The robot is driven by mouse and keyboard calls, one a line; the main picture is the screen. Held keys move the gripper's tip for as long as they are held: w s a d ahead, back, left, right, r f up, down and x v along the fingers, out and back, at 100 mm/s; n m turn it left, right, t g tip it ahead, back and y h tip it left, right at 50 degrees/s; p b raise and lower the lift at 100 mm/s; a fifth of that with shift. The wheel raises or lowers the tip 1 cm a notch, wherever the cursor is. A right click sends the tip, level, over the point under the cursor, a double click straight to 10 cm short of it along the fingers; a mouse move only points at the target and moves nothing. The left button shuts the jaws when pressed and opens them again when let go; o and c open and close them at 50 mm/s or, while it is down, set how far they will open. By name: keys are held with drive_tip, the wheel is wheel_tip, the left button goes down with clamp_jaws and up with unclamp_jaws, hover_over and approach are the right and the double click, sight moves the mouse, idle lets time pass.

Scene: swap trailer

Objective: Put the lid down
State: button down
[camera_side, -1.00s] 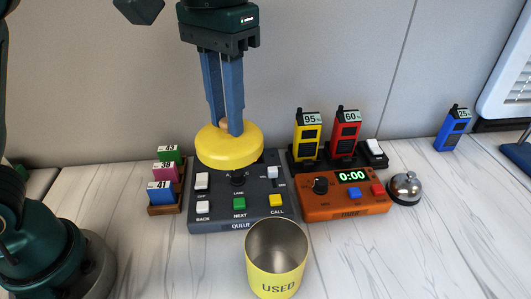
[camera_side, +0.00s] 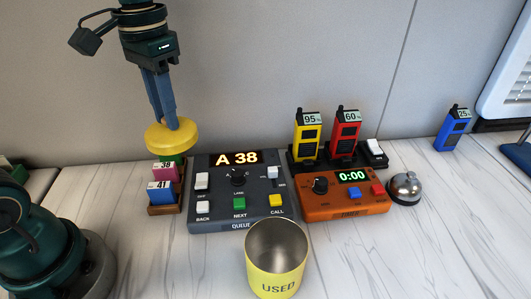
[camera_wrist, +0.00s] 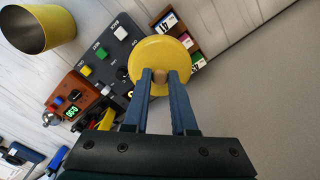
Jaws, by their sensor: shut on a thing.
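The lid (camera_side: 171,140) is a yellow disc with a small tan knob. My gripper (camera_side: 172,126) is shut on the knob and holds the lid above the back of the ticket rack at the left. In the wrist view the lid (camera_wrist: 160,52) hangs beneath my gripper (camera_wrist: 160,76), beside the ticket rack. The yellow bin marked USED (camera_side: 268,270) stands open at the front, and it shows at the upper left in the wrist view (camera_wrist: 22,32).
The queue console (camera_side: 222,212) reads A 38. An orange timer (camera_side: 325,205), a bell (camera_side: 405,187) and handsets in a charger (camera_side: 305,140) stand to the right. The counter between bin and bell is clear.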

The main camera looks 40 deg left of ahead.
drive_tip(key=s+d+f, duration=0.1)
drive_tip(key=d+f, duration=0.3)
drive_tip(key=d, duration=0.1)
drive_tip(key=s+d+f, duration=0.2)
drive_tip(key=d+f, duration=0.1)
drive_tip(key=d, duration=0.2)
drive_tip(key=s+d+f, duration=0.2)
drive_tip(key=d+f, duration=0.2)
drive_tip(key=d, duration=0.1)
drive_tip(key=shift+s+d+f, duration=0.15)
drive_tip(key=shift+d+f, duration=0.05)
drive_tip(key=shift+f, duration=0.15)
drive_tip(key=shift+s+d+f, duration=0.3)
drive_tip(key=shift+s+f, duration=0.05)
drive_tip(key=shift+f, duration=1.55)
drive_tip(key=c, duration=1.1)
unclamp_jaws()
drive_tip(key=shift+f, duration=0.15)
drive_tip(key=shift+c, duration=0.2)
drive_tip(key=o, duration=0.4)
